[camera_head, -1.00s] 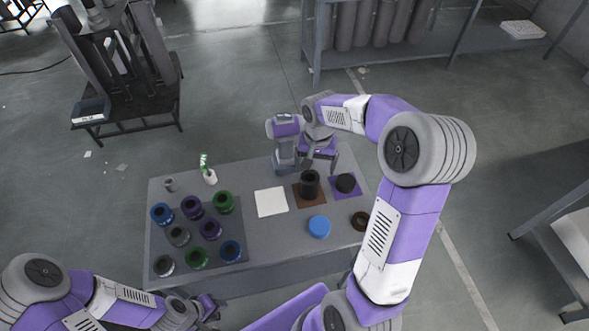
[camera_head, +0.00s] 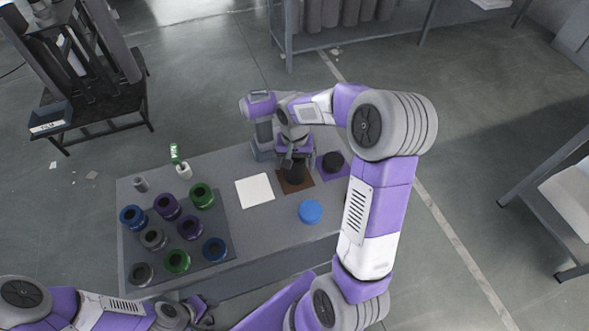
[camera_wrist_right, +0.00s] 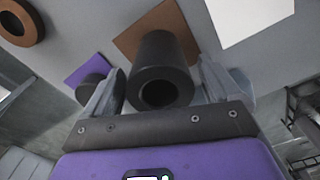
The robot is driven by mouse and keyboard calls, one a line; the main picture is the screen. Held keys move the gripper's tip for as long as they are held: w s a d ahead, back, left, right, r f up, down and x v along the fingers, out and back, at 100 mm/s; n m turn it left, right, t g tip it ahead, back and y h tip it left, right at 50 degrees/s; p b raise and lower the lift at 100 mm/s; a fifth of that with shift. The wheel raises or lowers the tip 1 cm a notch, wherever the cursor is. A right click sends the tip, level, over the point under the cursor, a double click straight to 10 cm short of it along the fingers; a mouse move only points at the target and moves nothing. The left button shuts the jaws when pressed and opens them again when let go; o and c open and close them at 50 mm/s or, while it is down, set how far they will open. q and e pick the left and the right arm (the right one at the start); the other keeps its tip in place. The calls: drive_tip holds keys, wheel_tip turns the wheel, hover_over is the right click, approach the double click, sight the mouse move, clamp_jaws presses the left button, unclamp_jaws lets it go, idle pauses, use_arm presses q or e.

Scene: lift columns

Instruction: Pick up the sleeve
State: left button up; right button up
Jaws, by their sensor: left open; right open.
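A black hollow sleeve (camera_head: 295,173) stands on a brown square mat (camera_head: 306,185) on the grey table. In the right wrist view the sleeve (camera_wrist_right: 160,68) lies between the two fingers, its open round end facing the camera. My right gripper (camera_head: 291,158) is open over the sleeve, one finger on each side. I cannot tell whether the fingers touch it. The gripper partly hides the sleeve in the head view. My left gripper (camera_head: 205,309) is open and empty near the front edge of the table, away from the sleeve.
A short black cylinder (camera_head: 333,161) on a purple mat stands close to the sleeve. A white square (camera_head: 254,190) and a blue disc (camera_head: 310,211) lie nearby. Several coloured rings stand on a dark mat (camera_head: 218,255) at left. A brown ring (camera_wrist_right: 21,22) shows in the wrist view.

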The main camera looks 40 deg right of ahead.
wheel_tip(320, 180, down, 2)
drive_tip(key=shift+f, duration=0.25)
drive_tip(key=shift+r, duration=0.1)
drive_tip(key=c, duration=1.7)
wheel_tip(320, 180, up, 10)
drive_tip(key=p, duration=0.2)
drive_tip(key=shift+r+p, duration=2.65)
drive_tip(key=shift+r, duration=0.25)
